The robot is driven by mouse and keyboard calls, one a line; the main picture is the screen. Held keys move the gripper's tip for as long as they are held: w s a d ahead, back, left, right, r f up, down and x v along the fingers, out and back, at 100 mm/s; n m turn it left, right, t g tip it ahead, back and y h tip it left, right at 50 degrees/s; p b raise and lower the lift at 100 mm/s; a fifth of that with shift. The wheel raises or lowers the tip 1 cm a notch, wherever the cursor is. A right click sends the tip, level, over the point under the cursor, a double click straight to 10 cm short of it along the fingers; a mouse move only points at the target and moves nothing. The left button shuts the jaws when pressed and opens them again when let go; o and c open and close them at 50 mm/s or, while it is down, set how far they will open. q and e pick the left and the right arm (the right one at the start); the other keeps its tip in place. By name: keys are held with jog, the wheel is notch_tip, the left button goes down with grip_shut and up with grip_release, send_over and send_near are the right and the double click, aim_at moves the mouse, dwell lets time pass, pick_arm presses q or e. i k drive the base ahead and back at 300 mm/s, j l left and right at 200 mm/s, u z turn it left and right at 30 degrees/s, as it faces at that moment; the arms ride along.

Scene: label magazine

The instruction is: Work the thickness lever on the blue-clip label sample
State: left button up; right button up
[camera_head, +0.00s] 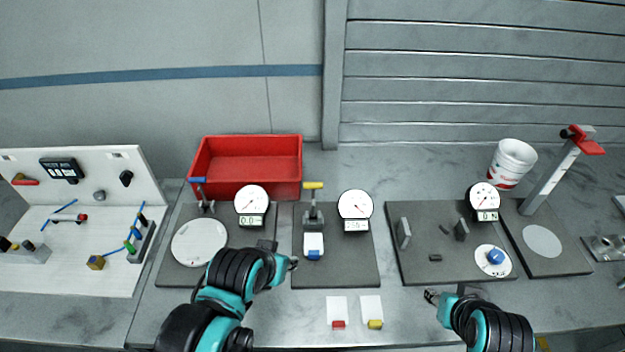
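The label sample with the blue clip (313,254) lies on the dark plate of the middle station, under the yellow-handled lever (313,186) of the thickness gauge. The gauge's round dial (355,204) stands to the lever's right, above a small display whose digits are hard to read. My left gripper (282,254) is at the left edge of this plate, left of the blue clip and apart from it. Its fingers look spread and hold nothing visible. My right gripper (446,292) is over the front of the bench, right of the loose labels. It looks open and empty.
Labels with a red clip (338,324) and a yellow clip (375,324) lie in front. A round-plate station (199,242) stands left, a red bin (246,160) behind. Right are a blue-knob station (495,256), a red-handled stand (552,180) and a white cup (511,163).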

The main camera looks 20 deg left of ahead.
aim_at(312, 186)
jog(key=k, duration=0.45)
jog(key=z, duration=0.4)
jog(key=k+z, duration=0.1)
jog(key=z, duration=0.7)
jog(key=k+l+z, duration=0.1)
jog(key=z, duration=0.35)
jog(key=k+j+z, duration=0.2)
jog(key=k+j, duration=0.2)
jog(key=k+j+z, duration=0.25)
jog(key=k, duration=0.3)
jog(key=k+j+z, duration=0.2)
jog(key=k+j, duration=0.15)
jog(key=k, duration=0.2)
jog(key=k+j, duration=0.35)
